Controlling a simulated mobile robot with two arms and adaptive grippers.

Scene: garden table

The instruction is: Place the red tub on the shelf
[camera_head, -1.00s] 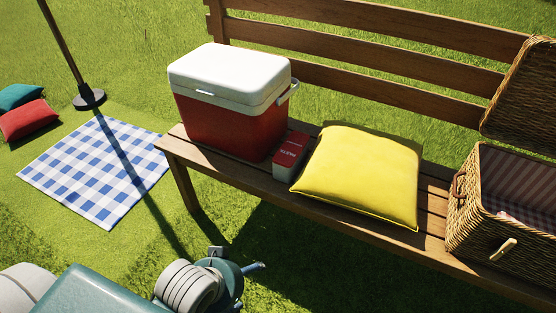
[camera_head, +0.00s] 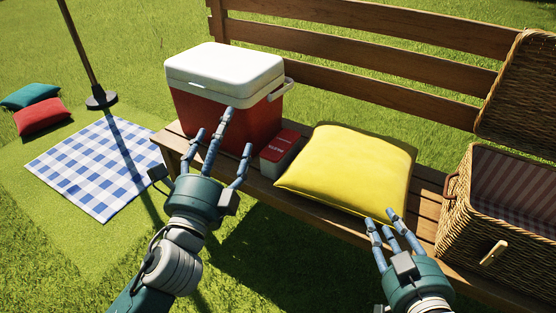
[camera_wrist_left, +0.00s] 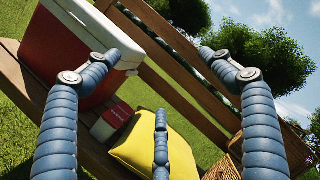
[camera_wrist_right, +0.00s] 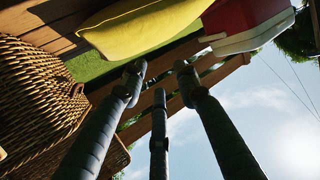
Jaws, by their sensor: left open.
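A small tub with a red, white-lettered top and pale side (camera_head: 283,145) stands on the bench seat, between a large cooler and a yellow cushion. It also shows in the left wrist view (camera_wrist_left: 112,122). My left gripper (camera_head: 222,136) is open and empty, its fingers spread, left of the tub in the head view, overlapping the cooler's front. My right gripper (camera_head: 393,226) shows in front of the cushion's right end, with nothing between its fingers; how far they are open is unclear. No separate shelf is visible, only the slatted wooden bench (camera_head: 262,188).
The red cooler (camera_head: 186,112) with a white lid stands left of the tub, the yellow cushion (camera_head: 350,165) right of it. An open wicker basket (camera_head: 458,222) is at the right end. A pole base (camera_head: 102,99) and checkered blanket (camera_head: 92,160) lie left on grass.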

